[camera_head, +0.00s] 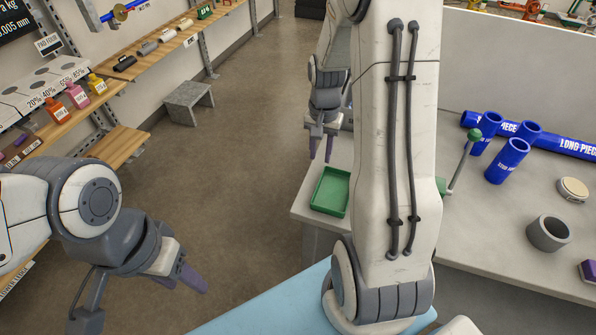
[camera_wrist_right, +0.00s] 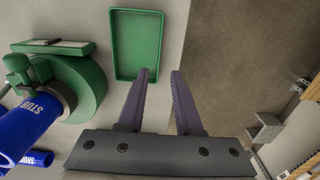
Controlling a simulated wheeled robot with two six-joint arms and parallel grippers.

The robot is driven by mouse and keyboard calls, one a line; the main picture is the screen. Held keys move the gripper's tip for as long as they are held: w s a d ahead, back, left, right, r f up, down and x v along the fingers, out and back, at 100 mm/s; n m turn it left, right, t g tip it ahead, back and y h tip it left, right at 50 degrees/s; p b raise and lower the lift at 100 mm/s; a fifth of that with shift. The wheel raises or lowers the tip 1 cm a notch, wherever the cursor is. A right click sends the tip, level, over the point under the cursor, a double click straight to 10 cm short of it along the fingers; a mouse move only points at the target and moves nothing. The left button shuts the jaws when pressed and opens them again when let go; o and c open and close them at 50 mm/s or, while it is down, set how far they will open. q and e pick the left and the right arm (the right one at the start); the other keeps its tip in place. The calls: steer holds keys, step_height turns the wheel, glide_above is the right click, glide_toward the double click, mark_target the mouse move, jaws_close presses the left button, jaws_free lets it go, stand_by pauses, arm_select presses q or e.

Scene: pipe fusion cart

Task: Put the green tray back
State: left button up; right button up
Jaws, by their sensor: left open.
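The green tray (camera_head: 331,191) is a shallow, empty rectangle lying flat on the left end of the grey worktop in the head view. It also shows at the top of the right wrist view (camera_wrist_right: 136,43). My right gripper (camera_head: 321,150) is above and behind the tray in the head view. In the right wrist view its purple fingers (camera_wrist_right: 160,74) are apart with nothing between them, and the left fingertip overlaps the tray's near right corner. My left gripper (camera_head: 190,281) is open and empty over the floor at the lower left, away from the tray.
My right arm hides part of the worktop (camera_head: 480,228). Blue pipes (camera_head: 508,160), a grey ring (camera_head: 548,233) and a green-knobbed lever (camera_head: 474,135) are right of it. A green machine (camera_wrist_right: 75,85) is left of the tray in the wrist view. Shelves (camera_head: 120,150) line the left wall.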

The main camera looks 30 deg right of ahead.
steer(key=s+a+r+n, duration=0.3)
steer(key=a+r+n, duration=0.1)
steer(key=a, duration=0.6)
steer(key=s+a+r+n, duration=0.3)
steer(key=a+n, duration=0.2)
steer(key=a, duration=0.5)
steer(key=s+a+r+n, duration=0.1)
steer(key=s+a+n, duration=0.3)
steer(key=s, duration=0.3)
steer(key=s+a+r+n+y, duration=0.1)
steer(key=s+a+r+n, duration=0.1)
steer(key=s, duration=0.5)
steer(key=shift+a+n, duration=0.85)
steer(key=shift+n, duration=0.35)
steer(key=shift+f, duration=0.1)
steer(key=shift+w+f+b, duration=0.15)
steer(key=shift+f+b, duration=0.7)
steer(key=shift+b, duration=0.05)
